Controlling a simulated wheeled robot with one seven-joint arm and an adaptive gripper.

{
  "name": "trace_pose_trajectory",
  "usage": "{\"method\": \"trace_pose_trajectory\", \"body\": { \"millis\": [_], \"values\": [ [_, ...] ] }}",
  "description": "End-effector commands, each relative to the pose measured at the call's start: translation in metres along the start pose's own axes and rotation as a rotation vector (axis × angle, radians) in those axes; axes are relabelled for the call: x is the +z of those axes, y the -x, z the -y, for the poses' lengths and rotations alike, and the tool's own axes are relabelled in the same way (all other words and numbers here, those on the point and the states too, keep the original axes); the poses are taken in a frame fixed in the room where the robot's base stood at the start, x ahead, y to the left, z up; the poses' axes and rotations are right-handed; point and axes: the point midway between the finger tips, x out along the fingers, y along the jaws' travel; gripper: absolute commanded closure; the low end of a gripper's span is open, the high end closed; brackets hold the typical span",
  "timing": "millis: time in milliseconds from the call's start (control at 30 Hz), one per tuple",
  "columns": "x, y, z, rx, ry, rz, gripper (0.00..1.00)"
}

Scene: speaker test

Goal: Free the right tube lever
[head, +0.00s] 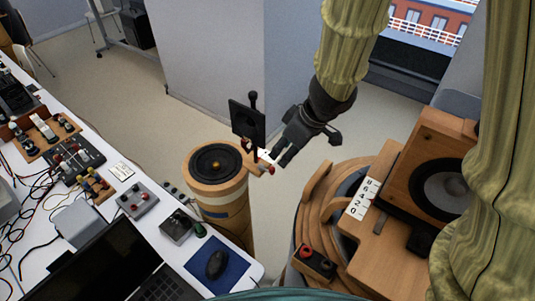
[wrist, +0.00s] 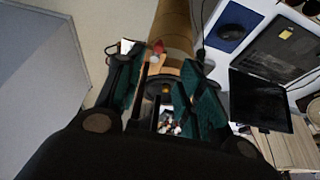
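A wooden tube (head: 222,210) with a round black speaker on top (head: 215,163) stands left of centre in the head view. A black upright plate with a knobbed lever (head: 248,120) rises at its right edge. A small red-tipped part (head: 271,170) sticks out beside it and looks red in the wrist view (wrist: 157,47). My gripper (head: 283,155) is close to the right of the plate, pointing down-left. In the wrist view its two fingers (wrist: 160,62) are apart, with the red part near the tips. Whether they touch anything is unclear. Which part is the right tube lever is unclear.
A white table (head: 150,230) with a laptop, mouse pad, switch boxes and cables lies at left. At right a wooden stand (head: 380,225) carries a boxed speaker (head: 430,165) and a number strip (head: 362,199). Floor is open behind the tube.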

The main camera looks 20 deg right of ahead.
Motion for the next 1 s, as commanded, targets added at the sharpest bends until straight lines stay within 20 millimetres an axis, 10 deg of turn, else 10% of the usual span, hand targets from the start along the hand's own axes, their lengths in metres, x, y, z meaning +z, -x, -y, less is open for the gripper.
{"method": "trace_pose_trajectory", "body": {
  "millis": [1000],
  "values": [
    [0.001,-0.105,0.001,0.002,0.005,0.006,0.62]
  ]
}}
